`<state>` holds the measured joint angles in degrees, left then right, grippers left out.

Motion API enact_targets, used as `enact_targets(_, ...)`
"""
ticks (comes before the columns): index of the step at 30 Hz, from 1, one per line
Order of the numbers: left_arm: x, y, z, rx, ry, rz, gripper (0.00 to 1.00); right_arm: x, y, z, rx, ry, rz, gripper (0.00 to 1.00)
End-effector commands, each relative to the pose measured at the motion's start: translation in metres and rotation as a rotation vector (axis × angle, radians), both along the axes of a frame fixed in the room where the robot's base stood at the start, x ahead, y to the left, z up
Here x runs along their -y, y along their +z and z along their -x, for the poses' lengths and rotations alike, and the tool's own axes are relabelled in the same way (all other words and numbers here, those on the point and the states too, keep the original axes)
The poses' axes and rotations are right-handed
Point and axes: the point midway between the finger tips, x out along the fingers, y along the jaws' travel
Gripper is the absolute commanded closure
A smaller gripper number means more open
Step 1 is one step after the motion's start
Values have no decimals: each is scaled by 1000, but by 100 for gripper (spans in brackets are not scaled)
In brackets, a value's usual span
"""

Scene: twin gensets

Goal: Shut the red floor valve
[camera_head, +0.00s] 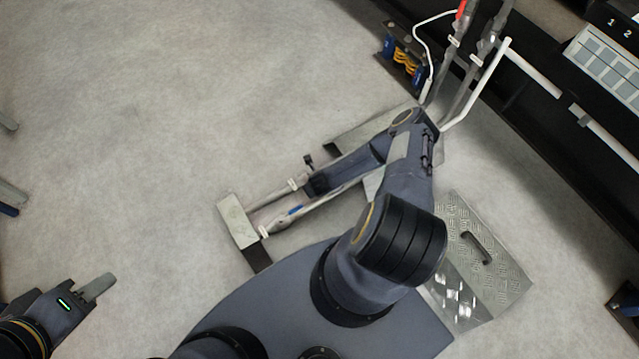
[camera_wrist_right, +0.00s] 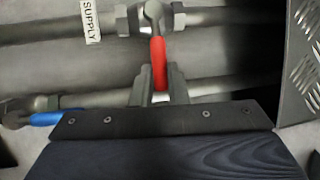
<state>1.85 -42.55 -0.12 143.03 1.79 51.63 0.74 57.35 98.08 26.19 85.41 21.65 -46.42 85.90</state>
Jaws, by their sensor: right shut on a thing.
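In the right wrist view, the red valve lever (camera_wrist_right: 158,62) stands crosswise to the upper pipe (camera_wrist_right: 210,17), which carries a "SUPPLY" label (camera_wrist_right: 90,22). My right gripper (camera_wrist_right: 160,84) is shut on the lever's near end. In the head view my right gripper (camera_head: 316,186) is low over the floor pipes (camera_head: 345,190); the red lever is hidden there. My left gripper (camera_head: 98,287) is away at the lower left over bare floor, with nothing seen in it; its jaw gap does not show clearly.
A blue lever (camera_wrist_right: 45,118) lies along the lower pipe, left of the red one. A pale support block (camera_head: 238,220) stands at the pipes' left end. A tread-plate cover with a handle (camera_head: 505,255) is at right. Upright pipes (camera_head: 468,75) rise behind.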

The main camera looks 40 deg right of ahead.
Motion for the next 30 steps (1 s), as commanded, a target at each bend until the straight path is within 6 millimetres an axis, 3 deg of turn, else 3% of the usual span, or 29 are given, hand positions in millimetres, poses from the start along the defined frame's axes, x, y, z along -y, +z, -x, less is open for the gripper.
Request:
enact_targets(7, 0, 0, 0, 0, 0, 0, 64, -1, 1, -3, 7, 1, -4, 100)
enact_targets(8, 0, 0, 0, 0, 0, 0, 64, -1, 1, -3, 7, 1, -4, 82)
enact_targets(12, 0, 0, 0, 0, 0, 0, 64, -1, 1, -3, 5, 1, -3, 64)
enact_targets(22, 0, 3, 0, 0, 0, 0, 64, -1, 5, 0, 3, 1, -2, 64)
enact_targets(30, 0, 25, 0, 0, 0, 0, 64, -10, 46, 15, 3, 3, -3, 64)
